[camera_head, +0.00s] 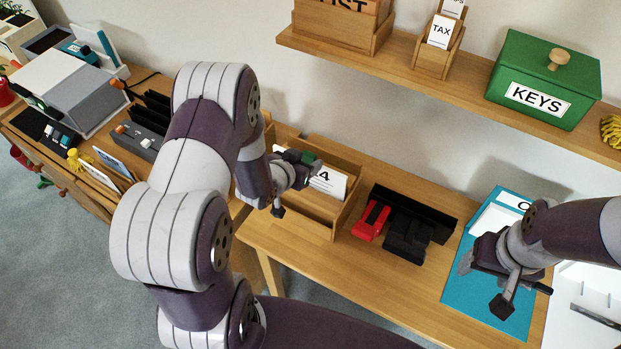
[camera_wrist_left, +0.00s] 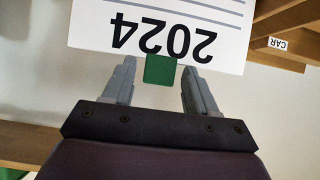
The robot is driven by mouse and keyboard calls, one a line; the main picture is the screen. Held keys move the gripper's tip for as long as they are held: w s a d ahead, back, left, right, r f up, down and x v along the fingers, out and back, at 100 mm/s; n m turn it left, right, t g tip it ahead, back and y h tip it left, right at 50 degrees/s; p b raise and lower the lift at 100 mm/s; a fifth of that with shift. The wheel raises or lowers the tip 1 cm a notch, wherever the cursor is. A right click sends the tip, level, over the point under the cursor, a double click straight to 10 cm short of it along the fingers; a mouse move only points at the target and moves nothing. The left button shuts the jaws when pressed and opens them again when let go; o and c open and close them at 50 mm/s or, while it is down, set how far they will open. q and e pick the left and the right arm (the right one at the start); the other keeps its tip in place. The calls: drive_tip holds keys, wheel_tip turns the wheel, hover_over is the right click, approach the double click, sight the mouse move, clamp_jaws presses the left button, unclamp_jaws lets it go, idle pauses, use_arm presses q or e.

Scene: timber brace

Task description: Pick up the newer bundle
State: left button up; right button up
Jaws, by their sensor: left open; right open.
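A white bundle marked 2024 (camera_wrist_left: 165,30) fills the top of the left wrist view, its print upside down. A green tab (camera_wrist_left: 160,70) sits on its near edge. My left gripper (camera_wrist_left: 158,77) is open, with one finger on each side of the tab and nothing gripped. In the head view my left gripper (camera_head: 295,186) is over a wooden tray (camera_head: 322,226), where part of a white sheet (camera_head: 329,181) shows a 4. My arm hides the rest, and no second bundle can be made out. My right gripper (camera_head: 508,284) is open and empty over a teal folder (camera_head: 462,292).
A red stapler (camera_head: 371,220) and a black holder (camera_head: 406,236) stand right of the tray. Above, a shelf (camera_head: 470,92) carries a green KEYS box (camera_head: 545,80) and a TAX holder (camera_head: 437,48). The desk front (camera_head: 350,275) is clear.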

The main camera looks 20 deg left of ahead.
use_arm(q)
drive_tip(key=shift+w, duration=0.1)
clamp_jaws()
wheel_tip(320, 180, up, 11)
drive_tip(key=p, duration=0.9)
idle(0.6)
idle(0.3)
